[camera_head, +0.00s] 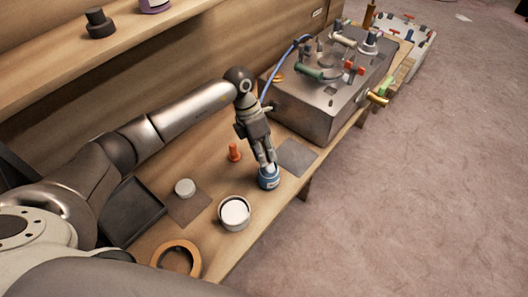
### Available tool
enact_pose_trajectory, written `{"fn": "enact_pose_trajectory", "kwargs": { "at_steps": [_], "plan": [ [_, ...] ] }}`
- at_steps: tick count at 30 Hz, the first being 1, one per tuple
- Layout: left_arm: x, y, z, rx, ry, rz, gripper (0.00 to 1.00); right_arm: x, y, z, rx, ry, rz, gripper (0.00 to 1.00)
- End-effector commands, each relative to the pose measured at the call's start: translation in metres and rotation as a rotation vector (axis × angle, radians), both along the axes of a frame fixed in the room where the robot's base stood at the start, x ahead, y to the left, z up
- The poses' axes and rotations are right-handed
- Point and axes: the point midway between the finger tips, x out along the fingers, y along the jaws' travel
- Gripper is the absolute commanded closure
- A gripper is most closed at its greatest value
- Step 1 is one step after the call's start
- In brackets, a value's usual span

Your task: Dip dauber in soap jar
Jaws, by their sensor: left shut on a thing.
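My left gripper (268,163) points down at a small blue jar (269,181) with a pale label, near the front edge of the bench. It is shut on a small pale thing at the jar's mouth, which looks like the dauber; the fingers hide most of it. I cannot tell how deep the dauber sits in the jar. A wider white jar (234,214), open with pale contents, stands nearer and to the left. I cannot tell from the labels which jar holds soap. My right gripper is not in view.
A round white lid (185,188) lies on a dark mat by a black tray (133,210). An orange peg-like piece (234,153), a tan ring (175,262) and a grey pad (297,157) are on the bench. A large metal box (310,108) with valves stands behind.

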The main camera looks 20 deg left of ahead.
Motion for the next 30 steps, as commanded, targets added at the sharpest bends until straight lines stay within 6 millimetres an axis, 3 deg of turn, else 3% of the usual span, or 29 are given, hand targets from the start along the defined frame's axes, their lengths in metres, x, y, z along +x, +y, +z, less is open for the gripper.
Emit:
{"fn": "enact_pose_trajectory", "kwargs": {
  "at_steps": [5,30],
  "plan": [
    [-0.001,0.000,0.003,0.003,0.004,-0.001,1.00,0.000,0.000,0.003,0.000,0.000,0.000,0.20],
    [0.000,0.000,0.069,0.001,0.001,-0.002,1.00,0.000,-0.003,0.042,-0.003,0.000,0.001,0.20]
  ]
}}
